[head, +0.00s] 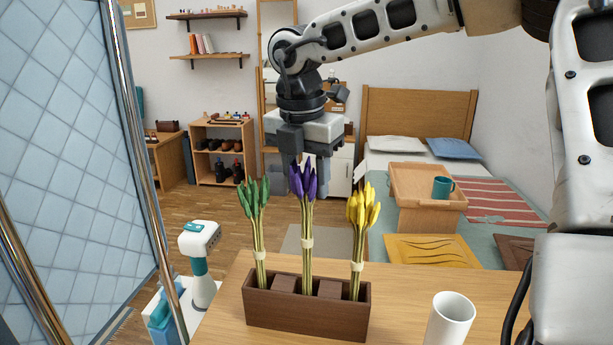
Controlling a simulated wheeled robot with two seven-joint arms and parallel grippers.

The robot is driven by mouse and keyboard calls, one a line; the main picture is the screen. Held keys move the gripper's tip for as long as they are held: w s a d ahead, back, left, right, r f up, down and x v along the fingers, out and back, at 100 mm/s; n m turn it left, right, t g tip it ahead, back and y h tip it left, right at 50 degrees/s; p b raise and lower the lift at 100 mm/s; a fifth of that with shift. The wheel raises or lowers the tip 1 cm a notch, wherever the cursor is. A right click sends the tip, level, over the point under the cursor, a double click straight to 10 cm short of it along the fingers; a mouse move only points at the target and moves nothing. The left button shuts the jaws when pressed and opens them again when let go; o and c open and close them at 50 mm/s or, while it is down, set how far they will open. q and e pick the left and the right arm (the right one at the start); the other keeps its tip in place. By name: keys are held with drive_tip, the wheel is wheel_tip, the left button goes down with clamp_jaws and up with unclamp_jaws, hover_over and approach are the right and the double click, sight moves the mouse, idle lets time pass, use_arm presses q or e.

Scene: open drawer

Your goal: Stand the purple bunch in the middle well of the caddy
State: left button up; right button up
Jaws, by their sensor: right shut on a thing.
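The purple bunch (307,225) is upright, with a pale band around its stems. The lower ends of its stems go down into the middle well of the dark brown caddy (305,315); whether they touch its floor is hidden by the front wall. My right gripper (309,180) comes from above and is shut on the purple bunch near its flower heads. The green bunch (257,225) stands in the left well, leaning slightly left. The yellow bunch (360,225) stands in the right well. My left gripper is not in view.
The caddy stands on a wooden table (400,310). A white cup (450,320) stands at the right front, apart from the caddy. A white and teal device (200,265) is left of the table. Table surface between caddy and cup is clear.

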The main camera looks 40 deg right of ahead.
drive_tip(key=shift+f, duration=0.2)
drive_tip(key=o, duration=1.4)
drive_tip(key=r, duration=0.5)
drive_tip(key=a+r+p, duration=0.1)
drive_tip(key=r, duration=1)
drive_tip(key=shift+s+a+p, duration=0.25)
drive_tip(key=shift+a+p, duration=0.15)
